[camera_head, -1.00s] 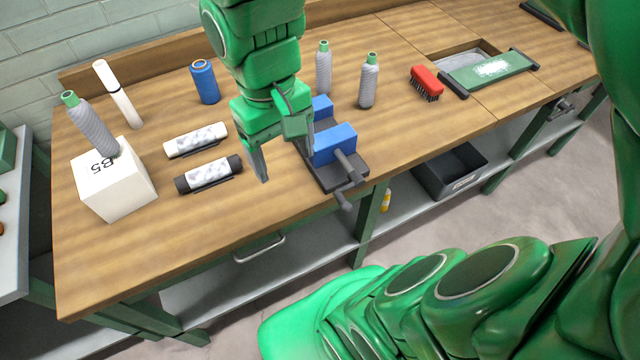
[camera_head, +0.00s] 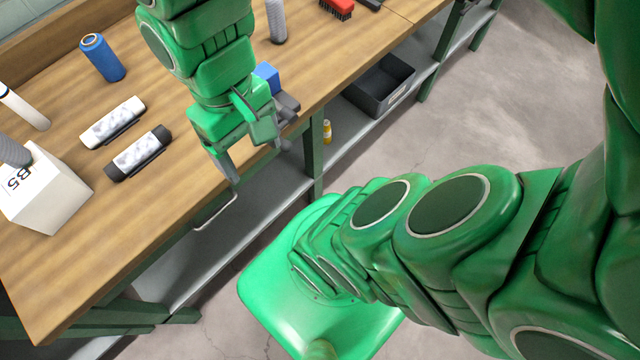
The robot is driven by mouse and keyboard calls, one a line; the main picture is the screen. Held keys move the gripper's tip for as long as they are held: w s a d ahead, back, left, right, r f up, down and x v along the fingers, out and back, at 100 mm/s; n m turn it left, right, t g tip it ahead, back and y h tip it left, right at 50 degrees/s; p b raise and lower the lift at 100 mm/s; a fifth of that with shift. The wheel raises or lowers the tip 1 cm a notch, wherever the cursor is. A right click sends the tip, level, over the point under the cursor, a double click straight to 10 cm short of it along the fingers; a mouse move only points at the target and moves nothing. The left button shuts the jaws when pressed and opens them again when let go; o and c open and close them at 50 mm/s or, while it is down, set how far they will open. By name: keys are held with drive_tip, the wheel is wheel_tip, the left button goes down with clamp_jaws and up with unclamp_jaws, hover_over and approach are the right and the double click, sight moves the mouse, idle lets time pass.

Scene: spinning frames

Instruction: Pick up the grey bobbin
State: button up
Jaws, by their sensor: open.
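One grey bobbin (camera_head: 277,20) stands upright on the wooden workbench (camera_head: 180,188), right of my arm, its top cut off by the picture edge. Another grey bobbin (camera_head: 14,153) is at the left edge, on the white box marked B5 (camera_head: 48,195), and is only partly in view. My gripper (camera_head: 257,165) points down, open, with nothing seen between its fingers. It hangs by the bench's front edge, in front of the blue vise (camera_head: 267,76), which it partly hides. It is apart from both bobbins.
A red brush (camera_head: 337,8) is at the top. A dark bin (camera_head: 379,86) and a yellow bottle (camera_head: 327,131) are on the lower shelf.

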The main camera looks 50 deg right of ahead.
wheel_tip(320, 180, up, 4)
drive_tip(key=d, duration=0.2)
drive_tip(key=w+d+r+m+t+y, duration=0.2)
drive_tip(key=w+m+t+y, duration=0.35)
drive_tip(key=w+m, duration=1.15)
drive_tip(key=w+d+m+t+y, duration=0.1)
drive_tip(key=w+d+m+t, duration=0.1)
drive_tip(key=w+d+m, duration=0.5)
drive_tip(key=w+d+t+y, duration=0.1)
drive_tip(key=w+d+t, duration=0.3)
drive_tip(key=d, duration=0.7)
drive_tip(key=d+f+m+t+h, duration=0.1)
drive_tip(key=d+m+t+h, duration=0.15)
drive_tip(key=d+m, duration=0.85)
drive_tip(key=n, duration=0.3)
approach(270, 16)
drive_tip(key=w+d+f, duration=0.1)
drive_tip(key=w+f, duration=0.2)
drive_tip(key=w, duration=0.1)
drive_tip(key=shift+a+x, duration=0.1)
drive_tip(key=shift+x, duration=1.85)
drive_tip(key=shift+a+x, duration=0.15)
drive_tip(key=shift+x, duration=1.8)
drive_tip(key=shift+r, duration=0.15)
